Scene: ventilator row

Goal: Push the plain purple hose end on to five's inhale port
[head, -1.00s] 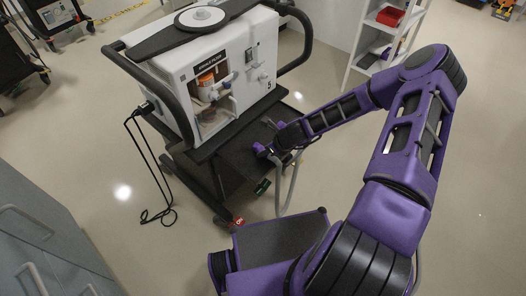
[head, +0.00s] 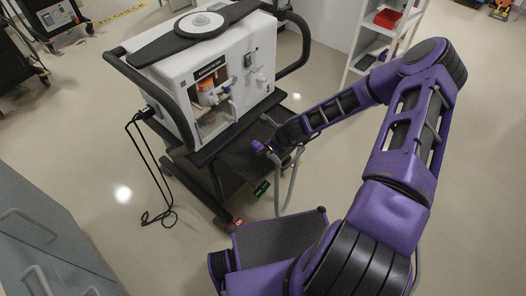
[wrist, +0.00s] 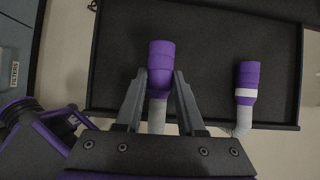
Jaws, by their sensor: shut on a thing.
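The plain purple hose end (wrist: 161,56) is held between the fingers of my gripper (wrist: 160,82) in the wrist view, its grey hose running back under the gripper. In the head view the plain end (head: 258,147) is in front of the cart, over its dark lower tray. A second purple hose end with a white band (wrist: 246,82) sits to the right in the wrist view, apart from my gripper. Ventilator five (head: 226,60) stands on the cart with white ports on its front face (head: 249,60). I cannot tell which port is the inhale one. The held end is apart from the ports.
The dark tray (wrist: 205,45) has a raised rim. Black cart handles (head: 296,50) flank the ventilator. A white shelf (head: 383,38) with a red bin stands behind at right. Grey drawers (head: 40,245) are at lower left. Floor to the right is open.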

